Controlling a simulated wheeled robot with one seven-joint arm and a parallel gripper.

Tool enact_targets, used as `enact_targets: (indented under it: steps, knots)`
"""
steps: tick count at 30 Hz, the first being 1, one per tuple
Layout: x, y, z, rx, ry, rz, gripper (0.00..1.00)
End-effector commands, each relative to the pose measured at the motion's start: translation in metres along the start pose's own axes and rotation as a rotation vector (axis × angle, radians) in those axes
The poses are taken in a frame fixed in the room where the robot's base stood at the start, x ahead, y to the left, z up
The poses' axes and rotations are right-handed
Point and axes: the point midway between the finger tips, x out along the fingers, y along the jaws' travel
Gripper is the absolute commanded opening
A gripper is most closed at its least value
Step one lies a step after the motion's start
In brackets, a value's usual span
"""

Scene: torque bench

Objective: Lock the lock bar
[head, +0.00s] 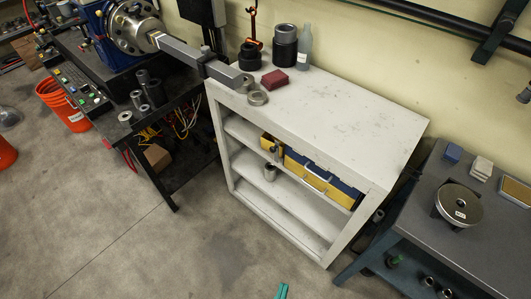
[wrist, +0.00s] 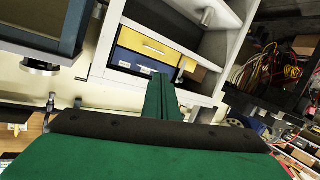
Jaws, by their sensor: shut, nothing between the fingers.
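A long grey bar (head: 195,57) juts right and toward me from the round metal chuck (head: 133,27) of the blue machine. Its far end hangs over the left end of the white shelf top. It looks like the lock bar, but I see no label to confirm this. My gripper (head: 281,291) shows only as a green tip at the bottom edge of the head view, well apart from the bar. In the wrist view my gripper (wrist: 162,88) has its green fingers together and empty, pointing toward the shelf. The bar cannot be made out there.
The white shelf unit (head: 340,120) holds a yellow and blue case (head: 310,172). A red block (head: 275,80), a ring (head: 258,98) and dark cylinders (head: 285,45) stand on top. A grey bench (head: 425,215) is at right. Open floor (head: 130,245) lies at front left.

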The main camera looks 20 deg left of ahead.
Motion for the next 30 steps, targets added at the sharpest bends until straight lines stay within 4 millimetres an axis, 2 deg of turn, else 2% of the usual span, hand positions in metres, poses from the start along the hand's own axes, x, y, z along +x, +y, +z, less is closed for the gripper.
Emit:
enact_targets:
  steps: [1,7,16,23,30]
  knots:
    - [0.014,-0.006,0.003,-0.043,0.009,-0.017,0.0]
    - [0.061,-0.028,0.018,-0.22,0.021,-0.065,0.0]
    - [0.138,-0.06,0.021,-0.484,0.059,-0.097,0.0]
    - [0.196,-0.088,0.006,-0.679,0.102,-0.085,0.0]
    - [0.254,-0.121,-0.028,-0.871,0.161,-0.041,0.0]
